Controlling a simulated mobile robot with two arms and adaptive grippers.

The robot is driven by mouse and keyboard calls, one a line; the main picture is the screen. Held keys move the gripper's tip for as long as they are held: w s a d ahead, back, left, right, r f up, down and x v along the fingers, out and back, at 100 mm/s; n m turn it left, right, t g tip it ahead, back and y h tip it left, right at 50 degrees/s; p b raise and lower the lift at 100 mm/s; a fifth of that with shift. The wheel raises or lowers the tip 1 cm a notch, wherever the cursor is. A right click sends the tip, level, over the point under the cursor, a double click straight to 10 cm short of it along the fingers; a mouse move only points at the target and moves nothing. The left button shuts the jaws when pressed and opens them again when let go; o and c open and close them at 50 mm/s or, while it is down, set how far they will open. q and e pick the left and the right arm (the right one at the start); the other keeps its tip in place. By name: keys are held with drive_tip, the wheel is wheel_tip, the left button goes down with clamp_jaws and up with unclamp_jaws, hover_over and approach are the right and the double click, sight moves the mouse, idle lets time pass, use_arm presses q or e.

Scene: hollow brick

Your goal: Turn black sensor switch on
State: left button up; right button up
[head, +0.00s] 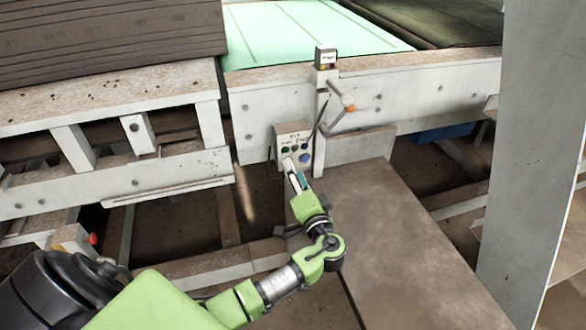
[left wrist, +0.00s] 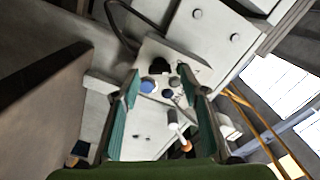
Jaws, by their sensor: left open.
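A pale control panel (head: 293,136) is fixed to the side of the conveyor frame. It carries small round controls, with a blue button (head: 305,158) at its lower right. In the left wrist view the panel lies between the fingers, with a blue button (left wrist: 147,85) and a dark round control (left wrist: 159,65). I cannot tell which control is the black sensor switch. My left gripper (head: 291,164) is open, its fingertips close to the panel's lower part and covering some of it. In the left wrist view the gripper (left wrist: 158,82) holds nothing. My right gripper is not in view.
A brown metal plate (head: 410,240) lies below, and a tall grey panel (head: 530,130) stands at right.

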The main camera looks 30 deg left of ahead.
use_arm(q)
drive_tip(key=shift+x, duration=1.25)
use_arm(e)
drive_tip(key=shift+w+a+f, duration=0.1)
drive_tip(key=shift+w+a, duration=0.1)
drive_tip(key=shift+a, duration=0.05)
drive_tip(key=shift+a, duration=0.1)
use_arm(q)
drive_tip(key=c, duration=1.1)
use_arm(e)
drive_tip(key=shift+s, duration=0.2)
